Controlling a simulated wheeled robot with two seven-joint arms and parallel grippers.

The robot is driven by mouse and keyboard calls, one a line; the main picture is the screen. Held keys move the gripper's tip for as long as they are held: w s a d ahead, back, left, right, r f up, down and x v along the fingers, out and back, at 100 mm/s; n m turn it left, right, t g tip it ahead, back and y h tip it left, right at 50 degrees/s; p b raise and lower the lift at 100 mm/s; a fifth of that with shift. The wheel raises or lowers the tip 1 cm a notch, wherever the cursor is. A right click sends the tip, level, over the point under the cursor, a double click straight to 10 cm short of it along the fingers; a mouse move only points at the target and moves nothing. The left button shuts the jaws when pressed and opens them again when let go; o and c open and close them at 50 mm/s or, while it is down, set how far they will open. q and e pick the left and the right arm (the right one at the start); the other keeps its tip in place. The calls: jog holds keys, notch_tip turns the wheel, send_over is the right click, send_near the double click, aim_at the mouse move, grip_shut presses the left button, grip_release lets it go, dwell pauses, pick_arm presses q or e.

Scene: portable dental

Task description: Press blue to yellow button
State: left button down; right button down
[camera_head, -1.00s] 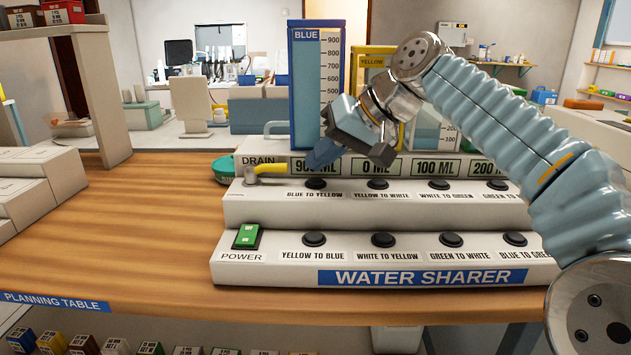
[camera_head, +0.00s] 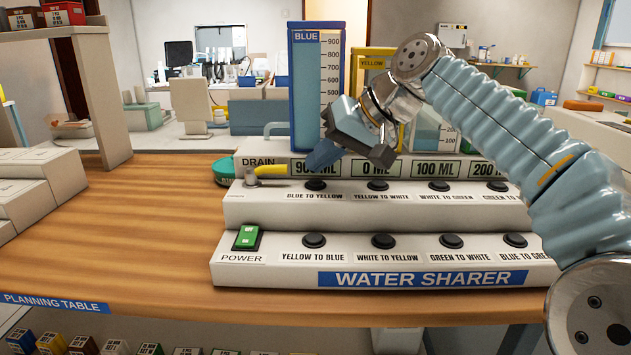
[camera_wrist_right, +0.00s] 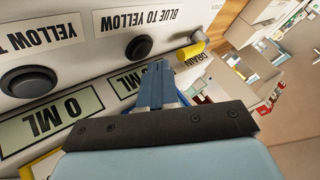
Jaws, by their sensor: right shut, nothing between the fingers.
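The water sharer (camera_head: 423,278) stands on the wooden table. Its black blue to yellow button (camera_head: 316,185) is on the upper step, under the display reading what looks like 900 ML. The button also shows in the right wrist view (camera_wrist_right: 139,47). My right gripper (camera_head: 314,165) is shut and empty, its fingertips just above and behind that button in the head view, in front of the display. In the right wrist view the shut fingers (camera_wrist_right: 157,75) point toward the button, with a small gap visible. My left gripper is not in view.
The blue tank (camera_head: 305,90) stands behind the displays, with the yellow tank (camera_head: 375,62) to its right. The yellow drain lever (camera_head: 272,169) is left of the button. The green power switch (camera_head: 246,237) is on the lower step.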

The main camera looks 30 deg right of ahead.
aim_at(322, 182)
jog(key=shift+f, duration=0.1)
dwell(0.6)
jog(key=shift+f+b, duration=0.3)
jog(key=shift+f, duration=0.05)
jog(key=shift+f+b, duration=0.35)
jog(key=shift+f, duration=0.1)
dwell(0.5)
jog(key=shift+r, duration=0.1)
jog(key=shift+r+p, duration=0.75)
jog(key=shift+p, duration=0.1)
notch_tip(322, 182, up, 5)
jog(key=p, duration=0.5)
jog(key=shift+r, duration=0.1)
